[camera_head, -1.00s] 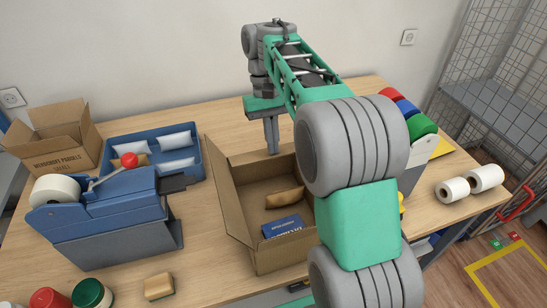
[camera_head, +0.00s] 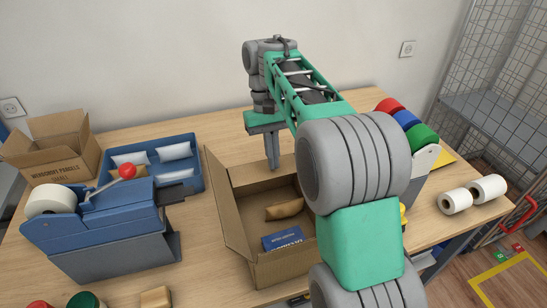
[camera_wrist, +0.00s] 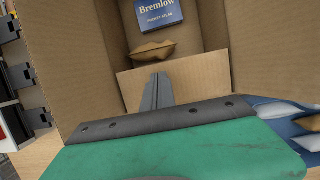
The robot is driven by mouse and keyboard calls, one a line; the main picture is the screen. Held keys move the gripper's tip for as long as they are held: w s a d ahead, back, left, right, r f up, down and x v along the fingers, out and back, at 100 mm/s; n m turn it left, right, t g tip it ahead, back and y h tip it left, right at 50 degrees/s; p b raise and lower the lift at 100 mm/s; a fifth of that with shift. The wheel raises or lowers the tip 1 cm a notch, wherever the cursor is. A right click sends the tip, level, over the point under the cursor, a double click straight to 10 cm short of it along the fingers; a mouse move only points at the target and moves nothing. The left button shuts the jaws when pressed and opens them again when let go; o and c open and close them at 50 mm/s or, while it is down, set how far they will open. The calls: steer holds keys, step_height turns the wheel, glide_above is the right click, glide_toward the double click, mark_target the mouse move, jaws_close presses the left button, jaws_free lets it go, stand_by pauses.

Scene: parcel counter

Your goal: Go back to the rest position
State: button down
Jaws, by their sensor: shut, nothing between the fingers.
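My gripper (camera_head: 272,160) is shut and empty, its fingers pointing down at the far side of the open cardboard box (camera_head: 238,212). In the wrist view the shut fingers (camera_wrist: 155,98) show in front of a box flap. Inside the box lie a brown pouch (camera_head: 285,210) and a blue packet (camera_head: 283,238); both also show in the wrist view, the pouch (camera_wrist: 153,50) and the packet (camera_wrist: 160,14), apart from the fingers. My arm hides the right side of the box.
A blue tray (camera_head: 196,172) with white pouches, a tape dispenser (camera_head: 95,225) and a second open box (camera_head: 52,155) stand at left. Tape rolls (camera_head: 455,201) lie at right. Red, blue and green rolls (camera_head: 422,134) stand behind my arm. A sponge (camera_head: 155,297) lies at the front.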

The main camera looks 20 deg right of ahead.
step_height(320, 180, up, 8)
steer(key=p, duration=0.6)
steer(key=shift+r+p, duration=0.15)
steer(key=shift+p, duration=0.25)
